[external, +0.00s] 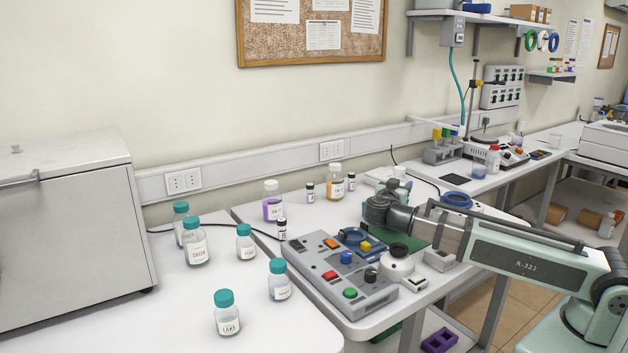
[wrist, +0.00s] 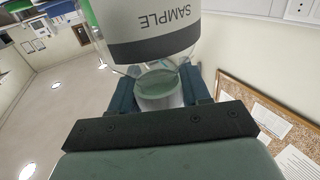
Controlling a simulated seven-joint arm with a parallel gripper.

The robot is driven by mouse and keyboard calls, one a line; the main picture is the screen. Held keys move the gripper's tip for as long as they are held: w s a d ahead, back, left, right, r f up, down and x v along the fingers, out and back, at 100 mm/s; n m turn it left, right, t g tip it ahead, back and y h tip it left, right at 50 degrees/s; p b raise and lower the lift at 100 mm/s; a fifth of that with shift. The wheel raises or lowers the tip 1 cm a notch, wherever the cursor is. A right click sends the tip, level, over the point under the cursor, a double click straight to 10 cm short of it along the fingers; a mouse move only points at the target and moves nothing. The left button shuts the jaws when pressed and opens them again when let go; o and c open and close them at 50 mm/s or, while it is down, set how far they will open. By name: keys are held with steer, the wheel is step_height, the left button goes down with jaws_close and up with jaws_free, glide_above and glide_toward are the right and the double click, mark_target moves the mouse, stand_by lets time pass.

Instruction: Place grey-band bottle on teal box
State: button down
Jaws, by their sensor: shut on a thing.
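A clear bottle with a white SAMPLE label and a dark grey band (wrist: 155,45) fills the upper middle of the wrist view. Its label reads upside down there. My gripper (wrist: 160,95) is shut on its narrower end, with a dark finger on each side. In the external view my gripper (external: 385,203) is over the back of the table, right of the control panel; the held bottle is not clear there. A dark green flat surface (external: 410,240) shows partly below my wrist. I cannot tell whether it is the teal box.
A grey control panel (external: 338,277) with coloured buttons stands in front of my gripper. Several teal-capped bottles, one labelled LAKE (external: 227,316), stand on the left table. A purple bottle (external: 272,205), an orange-labelled bottle (external: 335,185) and small vials stand near the wall.

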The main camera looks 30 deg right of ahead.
step_height(320, 180, up, 8)
steer(key=shift+w+r, duration=0.1)
steer(key=w+d+r, duration=0.2)
steer(key=w+r, duration=0.5)
steer(key=w, duration=0.2)
step_height(320, 180, down, 10)
stand_by(0.6)
steer(key=shift+s+f, duration=0.15)
steer(key=shift+f, duration=0.2)
steer(key=c, duration=0.5)
jaws_free()
steer(key=shift+r, duration=0.15)
steer(key=v, duration=1.2)
steer(key=shift+r, duration=0.3)
